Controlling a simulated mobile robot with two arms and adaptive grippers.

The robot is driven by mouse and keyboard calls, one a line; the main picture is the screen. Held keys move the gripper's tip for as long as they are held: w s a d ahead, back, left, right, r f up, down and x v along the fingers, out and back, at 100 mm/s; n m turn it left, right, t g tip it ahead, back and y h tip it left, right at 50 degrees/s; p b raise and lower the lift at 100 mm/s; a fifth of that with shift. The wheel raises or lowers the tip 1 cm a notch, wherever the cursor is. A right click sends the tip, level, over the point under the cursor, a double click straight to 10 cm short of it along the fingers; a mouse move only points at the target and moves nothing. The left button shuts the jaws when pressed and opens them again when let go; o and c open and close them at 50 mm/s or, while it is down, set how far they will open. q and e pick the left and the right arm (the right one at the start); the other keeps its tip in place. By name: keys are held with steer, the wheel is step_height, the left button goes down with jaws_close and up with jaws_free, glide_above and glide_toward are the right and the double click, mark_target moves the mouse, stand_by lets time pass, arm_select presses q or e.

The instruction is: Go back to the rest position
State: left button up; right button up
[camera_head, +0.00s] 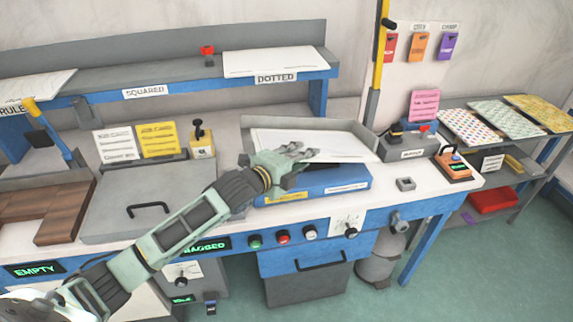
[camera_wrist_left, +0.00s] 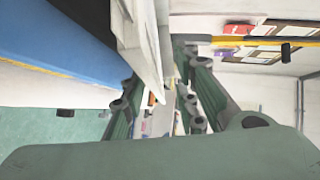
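My left arm reaches in from the lower left in the head view. My left gripper (camera_head: 300,155) is at the front edge of a white sheet stack (camera_head: 345,147), over the blue machine bed (camera_head: 325,182). In the left wrist view, the fingers (camera_wrist_left: 162,98) stand apart with background showing between them. The edge of a white sheet (camera_wrist_left: 130,25) reaches into the space by the fingers; I cannot tell whether they touch it. My right gripper is not in view.
A workbench with a grey lidded section (camera_head: 135,215) and a wooden block (camera_head: 65,208) is below the arm. A raised shelf (camera_head: 180,78) runs behind. An orange device (camera_head: 455,165) stands at the right end. A side table with patterned sheets (camera_head: 507,118) is beyond.

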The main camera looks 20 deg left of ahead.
arm_select(q)
steer(key=v, duration=0.9)
steer(key=s+d+f+n+g+y, duration=0.2)
steer(key=s+d+f+n+g, duration=0.15)
steer(key=s+f+n, duration=0.6)
steer(key=s+f+n+g+y, duration=0.1)
steer(key=s+f+n+g, duration=0.35)
steer(key=s, duration=0.65)
steer(key=s+f+n+g+y, duration=0.1)
steer(key=s+f+n+g, duration=0.35)
steer(key=s, duration=0.65)
step_height(320, 180, down, 28)
steer(key=s, duration=0.3)
steer(key=s+a+f+g, duration=0.1)
steer(key=s+a+f, duration=0.2)
steer(key=s+f, duration=1.2)
steer(key=shift+s+f, duration=0.25)
steer(key=shift+s, duration=0.3)
steer(key=shift+a, duration=0.1)
